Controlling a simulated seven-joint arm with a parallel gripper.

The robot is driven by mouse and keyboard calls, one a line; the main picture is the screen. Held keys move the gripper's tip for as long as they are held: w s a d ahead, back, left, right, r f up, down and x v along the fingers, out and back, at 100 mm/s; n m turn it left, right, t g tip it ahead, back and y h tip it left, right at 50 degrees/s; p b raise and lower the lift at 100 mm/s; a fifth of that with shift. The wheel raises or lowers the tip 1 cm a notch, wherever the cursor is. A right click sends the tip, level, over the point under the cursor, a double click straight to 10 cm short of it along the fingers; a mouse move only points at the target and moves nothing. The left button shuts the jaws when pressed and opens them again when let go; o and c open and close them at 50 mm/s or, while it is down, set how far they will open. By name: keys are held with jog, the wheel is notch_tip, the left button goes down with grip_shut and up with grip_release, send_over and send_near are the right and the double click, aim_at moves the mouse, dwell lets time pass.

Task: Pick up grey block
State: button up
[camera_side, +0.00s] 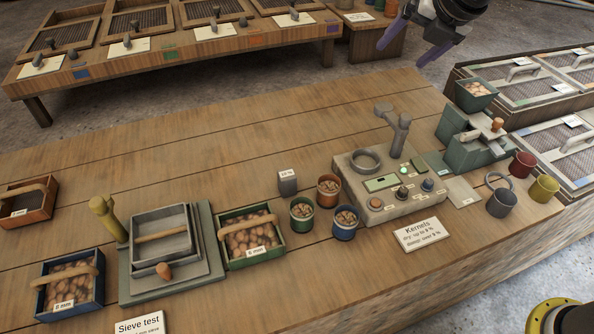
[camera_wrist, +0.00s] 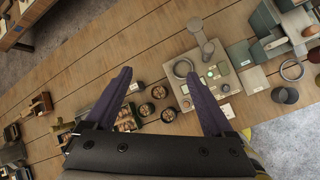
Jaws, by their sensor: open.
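A small grey block (camera_side: 288,182) with a white label on top stands upright on the wooden bench, left of the cups and the control box. In the wrist view the grey block (camera_wrist: 133,88) is small and partly beside my left finger. My gripper (camera_side: 401,57) is open and empty, high above the far side of the bench, well up and to the right of the block. Its two purple fingers (camera_wrist: 160,75) spread wide in the wrist view, with the bench far below. Nothing is between the fingers.
Several small cups of kernels (camera_side: 328,190) stand just right of the block. Beyond them is a grey control box (camera_side: 400,208) with an upright post. A green crate (camera_side: 249,238) is at the block's lower left. Bare bench lies behind the block.

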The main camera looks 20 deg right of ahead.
jog(key=w+a+f+n+g, duration=0.1)
jog(key=w+a+f+n, duration=0.45)
jog(key=a+f, duration=0.5)
jog(key=n+g, duration=0.1)
jog(key=g, duration=0.1)
send_near(288, 175)
jog(key=x, duration=1.2)
jog(key=shift+c, duration=0.3)
jog(key=shift+r, duration=0.1)
grip_shut()
